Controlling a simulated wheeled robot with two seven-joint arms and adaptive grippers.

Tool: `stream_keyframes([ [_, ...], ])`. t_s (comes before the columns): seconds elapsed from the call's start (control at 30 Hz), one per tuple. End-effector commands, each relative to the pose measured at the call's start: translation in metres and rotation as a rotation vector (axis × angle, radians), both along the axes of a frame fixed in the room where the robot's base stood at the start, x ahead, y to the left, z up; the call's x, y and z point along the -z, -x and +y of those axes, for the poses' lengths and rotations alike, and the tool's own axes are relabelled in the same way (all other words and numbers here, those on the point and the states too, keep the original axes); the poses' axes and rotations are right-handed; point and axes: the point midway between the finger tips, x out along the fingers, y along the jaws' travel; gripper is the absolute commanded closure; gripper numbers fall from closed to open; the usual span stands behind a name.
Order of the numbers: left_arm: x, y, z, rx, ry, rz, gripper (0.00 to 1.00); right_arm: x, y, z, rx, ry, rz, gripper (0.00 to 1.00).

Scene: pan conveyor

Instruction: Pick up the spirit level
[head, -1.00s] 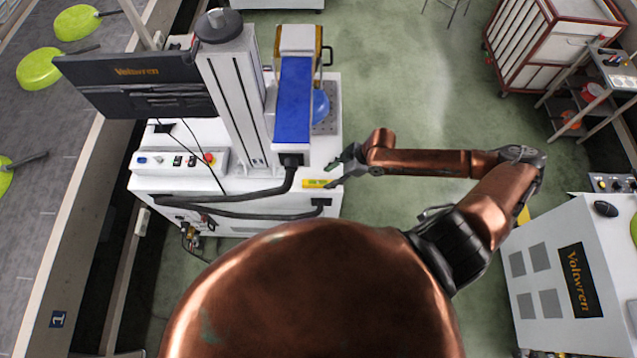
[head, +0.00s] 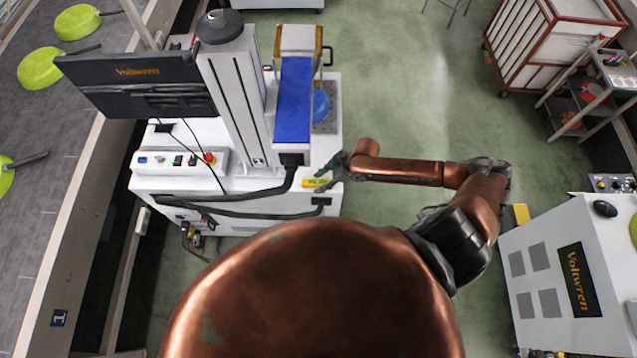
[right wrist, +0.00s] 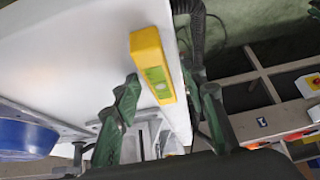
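The spirit level (head: 313,183) is a short yellow bar with a green window. It lies on the white machine top near its front right edge. In the right wrist view the spirit level (right wrist: 150,58) shows large, its near end between the two green fingers. My right gripper (head: 324,178) is open at the level's right end. In the right wrist view the gripper's fingertips (right wrist: 170,88) stand apart on either side of the level, with a gap visible on both sides. My left gripper is not in view.
A button box (head: 180,161) sits further left. The green floor right of the machine is open.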

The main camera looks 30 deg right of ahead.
Motion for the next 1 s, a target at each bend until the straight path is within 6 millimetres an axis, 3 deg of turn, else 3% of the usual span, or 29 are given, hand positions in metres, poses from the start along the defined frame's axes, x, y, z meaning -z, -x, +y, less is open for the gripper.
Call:
stream_keyframes([
  [0.53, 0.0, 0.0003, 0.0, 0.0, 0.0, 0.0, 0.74, -0.0003, 0.0001, -0.0003, 0.0, 0.0, 0.0, 1.0],
  [1.0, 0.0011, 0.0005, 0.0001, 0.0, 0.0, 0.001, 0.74, -0.0071, -0.0006, -0.0008, 0.0, 0.001, -0.001, 1.0],
])
